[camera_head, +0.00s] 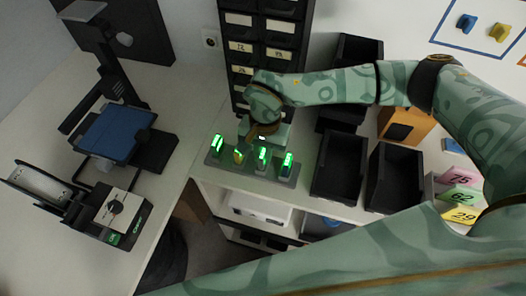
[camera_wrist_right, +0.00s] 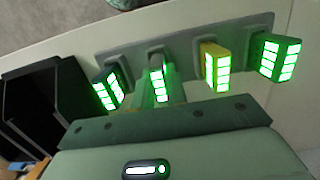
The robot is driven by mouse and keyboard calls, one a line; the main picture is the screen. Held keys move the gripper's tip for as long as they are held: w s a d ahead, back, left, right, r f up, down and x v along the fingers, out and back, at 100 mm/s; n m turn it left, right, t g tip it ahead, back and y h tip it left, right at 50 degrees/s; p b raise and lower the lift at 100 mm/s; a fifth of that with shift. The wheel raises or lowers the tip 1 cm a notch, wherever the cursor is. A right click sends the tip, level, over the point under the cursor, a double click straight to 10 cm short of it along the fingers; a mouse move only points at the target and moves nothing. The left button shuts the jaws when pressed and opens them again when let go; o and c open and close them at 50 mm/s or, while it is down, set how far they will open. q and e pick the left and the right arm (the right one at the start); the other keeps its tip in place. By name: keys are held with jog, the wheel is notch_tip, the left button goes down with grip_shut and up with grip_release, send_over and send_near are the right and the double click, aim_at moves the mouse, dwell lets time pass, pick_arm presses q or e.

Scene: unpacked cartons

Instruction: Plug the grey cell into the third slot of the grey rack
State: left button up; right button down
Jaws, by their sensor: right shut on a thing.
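The grey rack (camera_head: 254,173) lies near the front edge of the worktop and also spans the top of the right wrist view (camera_wrist_right: 187,41). Its cells stand in a row with lit green bars. The grey cell (camera_wrist_right: 157,84) is second from left in the right wrist view and third from left in the head view (camera_head: 263,158). It looks upright and seated in the rack. My right gripper (camera_head: 263,142) is shut on it, its fingertips mostly hidden. A yellow cell (camera_wrist_right: 213,66) stands beside it. My left gripper is out of view.
A black drawer cabinet (camera_head: 265,45) stands behind the rack. Empty black bins (camera_head: 338,165) stand to its right, with an orange box (camera_head: 405,125) farther back. A separate table at left holds a blue-topped device (camera_head: 117,130) and a labelled instrument (camera_head: 118,212).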

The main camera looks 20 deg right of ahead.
jog(key=c, duration=1.3)
grip_release()
jog(key=shift+c, duration=0.2)
notch_tip(320, 180, up, 16)
jog(key=w+d, duration=0.1)
jog(key=shift+w+p, duration=0.35)
